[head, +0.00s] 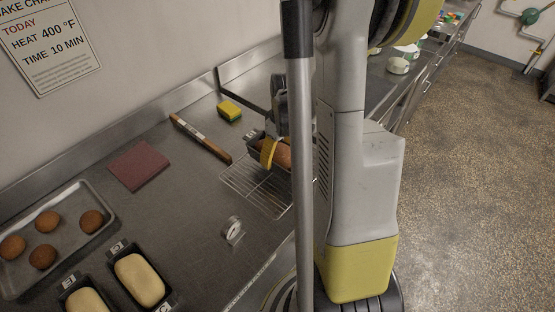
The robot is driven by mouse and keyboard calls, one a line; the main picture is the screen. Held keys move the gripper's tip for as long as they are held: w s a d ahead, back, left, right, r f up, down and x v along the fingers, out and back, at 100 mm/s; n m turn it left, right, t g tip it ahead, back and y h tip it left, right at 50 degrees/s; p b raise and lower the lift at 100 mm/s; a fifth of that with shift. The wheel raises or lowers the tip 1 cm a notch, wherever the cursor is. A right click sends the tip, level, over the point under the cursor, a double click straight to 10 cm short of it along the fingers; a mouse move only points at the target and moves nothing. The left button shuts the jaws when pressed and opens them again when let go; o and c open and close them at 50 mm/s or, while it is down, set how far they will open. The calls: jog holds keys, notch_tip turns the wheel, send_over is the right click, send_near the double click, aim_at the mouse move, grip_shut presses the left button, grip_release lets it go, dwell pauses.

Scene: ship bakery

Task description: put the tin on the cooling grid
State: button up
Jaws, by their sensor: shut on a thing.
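A dark loaf tin (254,139) with a brown baked loaf in it is over the far end of the wire cooling grid (250,186). My gripper (268,151) is shut on the tin, with a yellow finger against its near side. My arm hides the right part of the tin and of the grid. I cannot tell whether the tin rests on the wires or hangs just above them. The near part of the grid is bare.
Two tins of pale dough (140,280) and a tray of buns (98,197) are at the lower left. A dial thermometer (232,230), a wooden-handled tool (200,138), a sponge (229,110) and a reddish mat (139,166) lie around the grid. Cups (398,65) stand farther back.

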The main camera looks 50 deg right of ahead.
jog(key=shift+f, duration=0.95)
jog(key=shift+f+b, duration=0.25)
jog(key=shift+b, duration=0.15)
jog(key=o, duration=1.4)
jog(key=shift+r, duration=0.1)
jog(key=r+p, duration=0.1)
jog(key=r, duration=0.3)
jog(key=s+r+p, duration=0.1)
jog(key=r, duration=0.3)
jog(key=r+p, duration=0.2)
jog(key=r, duration=0.2)
jog(key=shift+s+r, duration=0.1)
jog(key=shift+s, duration=0.1)
jog(key=s+a+r+t, duration=0.1)
jog(key=a+r+t, duration=0.1)
jog(key=a, duration=0.6)
jog(key=s+a+r+t, duration=0.1)
jog(key=a+r+t, duration=0.1)
jog(key=a+r, duration=0.3)
jog(key=s+a+r+t, duration=0.1)
jog(key=s+a+r, duration=0.1)
jog(key=a, duration=1)
jog(key=shift+a+r+m+t, duration=0.25)
jog(key=shift+r+m+t, duration=0.15)
jog(key=shift+r, duration=0.4)
